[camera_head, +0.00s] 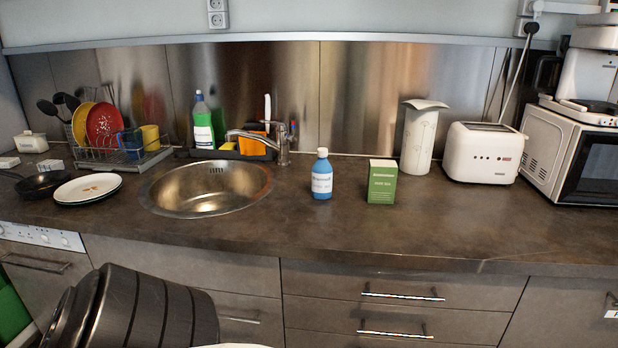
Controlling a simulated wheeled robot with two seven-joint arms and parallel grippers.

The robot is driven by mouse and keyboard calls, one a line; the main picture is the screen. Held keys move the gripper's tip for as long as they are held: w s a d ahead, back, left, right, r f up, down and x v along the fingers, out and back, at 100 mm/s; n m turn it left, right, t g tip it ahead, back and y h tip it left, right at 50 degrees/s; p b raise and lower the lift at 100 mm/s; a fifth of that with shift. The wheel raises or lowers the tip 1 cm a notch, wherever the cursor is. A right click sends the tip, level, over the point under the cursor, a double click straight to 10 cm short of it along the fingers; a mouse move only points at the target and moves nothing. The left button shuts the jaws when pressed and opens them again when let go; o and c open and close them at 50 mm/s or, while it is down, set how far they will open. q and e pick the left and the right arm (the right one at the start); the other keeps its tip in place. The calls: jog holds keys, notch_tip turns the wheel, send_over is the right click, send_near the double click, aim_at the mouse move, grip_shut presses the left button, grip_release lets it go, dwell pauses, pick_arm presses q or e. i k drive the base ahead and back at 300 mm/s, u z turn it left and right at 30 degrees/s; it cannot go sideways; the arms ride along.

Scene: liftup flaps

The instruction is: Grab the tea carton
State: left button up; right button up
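A small green carton with pale lettering (382,182), which looks like the tea carton, stands upright on the brown countertop (330,232), right of the sink. A blue bottle with a white cap (322,175) stands a little to its left, apart from it. A dark ribbed part at the lower left looks like part of my own arm, below the counter's front edge. Neither gripper's fingers can be seen, and nothing touches the carton.
The sink (206,190) and tap (258,138) are on the left. A paper roll (420,138), toaster (484,152) and microwave (574,157) stand behind and right of the carton. The counter in front of the carton is clear. Drawers with handles (403,293) are below.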

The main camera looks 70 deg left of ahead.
aim_at(382, 174)
jog(key=u, duration=2.25)
